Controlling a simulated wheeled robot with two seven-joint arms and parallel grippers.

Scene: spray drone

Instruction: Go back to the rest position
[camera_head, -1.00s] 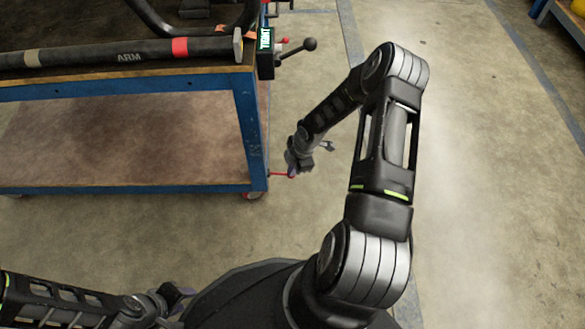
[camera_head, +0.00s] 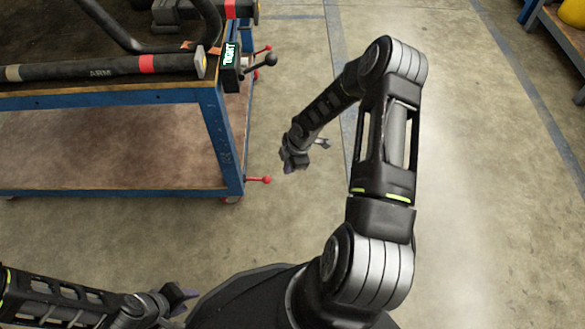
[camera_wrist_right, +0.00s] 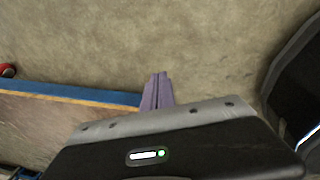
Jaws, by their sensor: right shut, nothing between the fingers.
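My right gripper (camera_head: 290,166) hangs over the bare floor, to the right of the blue workbench and apart from it. In the right wrist view its purple fingers (camera_wrist_right: 157,92) are together with nothing between them. My left gripper (camera_head: 180,297) is at the lower left of the head view, over the floor in front of the bench. Its fingers are small and partly hidden, so I cannot tell their opening.
Clear floor (camera_head: 480,150) lies to the right.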

